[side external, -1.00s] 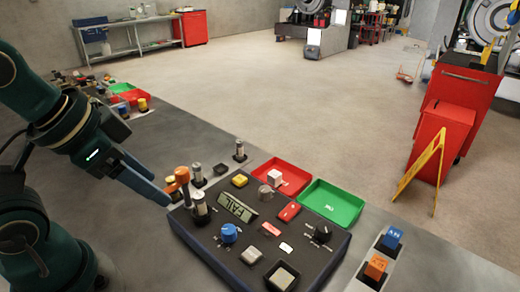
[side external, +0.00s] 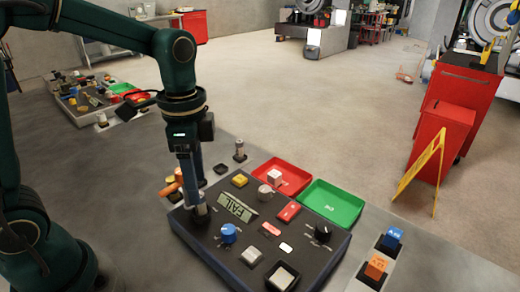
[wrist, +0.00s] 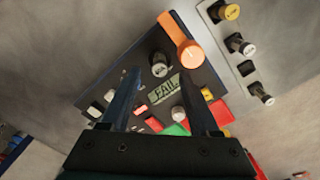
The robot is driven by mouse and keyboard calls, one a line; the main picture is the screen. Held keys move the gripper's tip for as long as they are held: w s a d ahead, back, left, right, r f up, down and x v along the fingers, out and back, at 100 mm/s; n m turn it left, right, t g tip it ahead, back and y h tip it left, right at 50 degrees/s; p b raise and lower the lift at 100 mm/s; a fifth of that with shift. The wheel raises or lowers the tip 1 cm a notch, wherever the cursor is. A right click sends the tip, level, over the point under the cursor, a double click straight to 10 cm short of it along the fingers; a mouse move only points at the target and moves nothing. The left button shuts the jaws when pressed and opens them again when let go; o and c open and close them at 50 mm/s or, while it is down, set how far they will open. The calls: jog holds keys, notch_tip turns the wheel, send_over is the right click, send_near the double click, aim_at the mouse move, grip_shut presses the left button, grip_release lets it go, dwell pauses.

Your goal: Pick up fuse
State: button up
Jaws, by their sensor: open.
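A silver-topped cylindrical fuse (wrist: 160,65) stands in the dark test panel (wrist: 205,80), beside an orange lever (wrist: 180,40). In the side view the fuse (side external: 200,212) is mostly hidden by my gripper (side external: 196,200), which points straight down over it. In the wrist view my gripper (wrist: 160,85) is open, and the fuse shows just beyond the gap between the two fingertips. I cannot tell whether a finger touches it. The panel's display (side external: 237,207) reads FAIL.
More fuse-like cylinders stand in a grey rack beside the panel, one silver (side external: 240,150). A red tray (side external: 283,176) and a green tray (side external: 331,204) lie behind the panel. Blue (side external: 229,233) and black knobs (side external: 322,233) rise from the panel.

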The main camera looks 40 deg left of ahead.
aim_at(201, 206)
jog(key=shift+f, duration=2.3)
grip_shut()
